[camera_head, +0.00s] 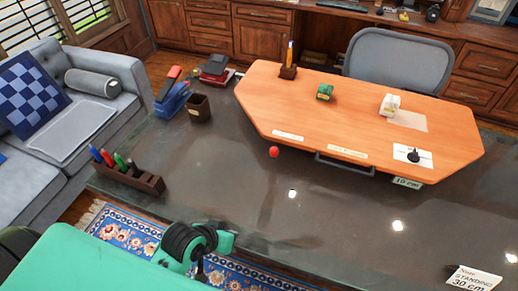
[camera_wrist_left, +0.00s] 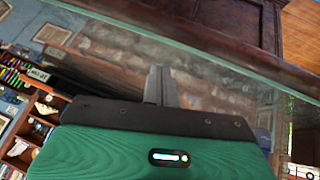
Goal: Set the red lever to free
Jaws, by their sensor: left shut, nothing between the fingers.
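A small red ball knob (camera_head: 274,152), which looks like the end of the red lever, shows at the front left edge of the orange raised board (camera_head: 440,135). Its shaft is not visible, and I cannot read its setting. Cream labels (camera_head: 288,136) lie on the board's front edge, too small to read. In the left wrist view my left gripper (camera_wrist_left: 158,85) is shut and empty, its fingers together. In the head view my left arm is low at the front, well short of the knob. My right gripper is not in view.
The board stands on a dark glossy desk (camera_head: 235,185). A dark handle (camera_head: 345,165) sits under the board's front edge. A pen holder (camera_head: 130,178), a dark cup (camera_head: 199,108) and a blue stapler-like object (camera_head: 172,98) stand at left. The desk's front middle is clear.

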